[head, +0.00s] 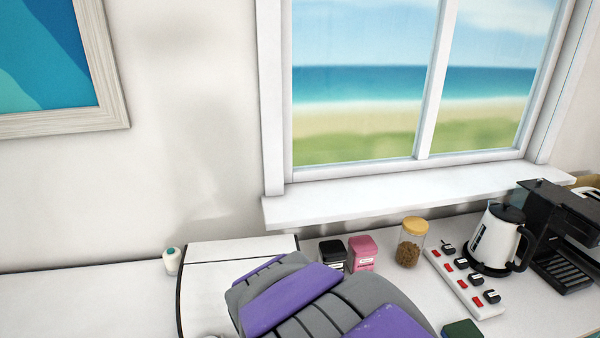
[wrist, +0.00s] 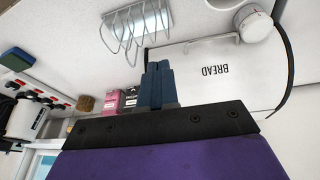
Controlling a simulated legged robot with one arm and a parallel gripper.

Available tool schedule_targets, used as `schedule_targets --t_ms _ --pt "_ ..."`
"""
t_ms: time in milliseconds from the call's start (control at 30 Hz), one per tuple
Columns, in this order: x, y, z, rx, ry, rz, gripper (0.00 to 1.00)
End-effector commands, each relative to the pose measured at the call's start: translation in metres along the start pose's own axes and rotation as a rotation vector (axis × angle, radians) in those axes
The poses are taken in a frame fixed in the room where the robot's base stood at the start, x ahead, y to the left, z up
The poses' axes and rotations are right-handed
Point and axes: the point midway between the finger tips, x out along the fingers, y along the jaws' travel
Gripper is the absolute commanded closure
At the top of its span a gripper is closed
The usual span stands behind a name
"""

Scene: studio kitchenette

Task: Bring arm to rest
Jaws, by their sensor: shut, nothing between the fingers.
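My gripper (wrist: 157,82) shows in the wrist view as two dark blue fingers pressed together, with nothing between them. It hangs in front of the white bread bin (wrist: 208,72) marked BREAD, near a wire rack (wrist: 135,28). I cannot tell whether the fingertips touch anything. In the head view my grey and purple arm reaches across the lower middle, in front of the bread bin (head: 235,250), and the gripper itself is hidden.
A black canister (head: 332,254), pink canister (head: 362,254), cork-lidded jar (head: 410,245), switched power strip (head: 463,282), kettle (head: 494,240) and coffee machine (head: 560,240) line the right of the counter. A green sponge (head: 462,329) lies in front. The left counter (head: 80,305) is mostly clear.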

Motion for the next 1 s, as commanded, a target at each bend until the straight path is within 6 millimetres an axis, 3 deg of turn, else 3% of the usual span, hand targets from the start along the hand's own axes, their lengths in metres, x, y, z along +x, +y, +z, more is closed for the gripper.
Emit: schedule_targets --t_ms 33,100,200,300,500,600,733,1000 --pt "-0.008 0.034 0.012 0.034 -0.041 0.015 1.00" --pt "-0.018 0.071 0.034 0.054 -0.108 0.033 1.00" --pt "-0.032 0.111 0.072 0.076 -0.204 0.039 1.00" --pt "-0.047 0.138 0.113 0.091 -0.298 0.030 1.00" --pt "-0.073 0.159 0.181 0.095 -0.433 -0.019 1.00" --pt "-0.080 0.161 0.201 0.091 -0.473 -0.040 1.00" --pt "-0.084 0.163 0.211 0.087 -0.488 -0.053 1.00" --pt "-0.084 0.166 0.212 0.086 -0.490 -0.056 1.00"
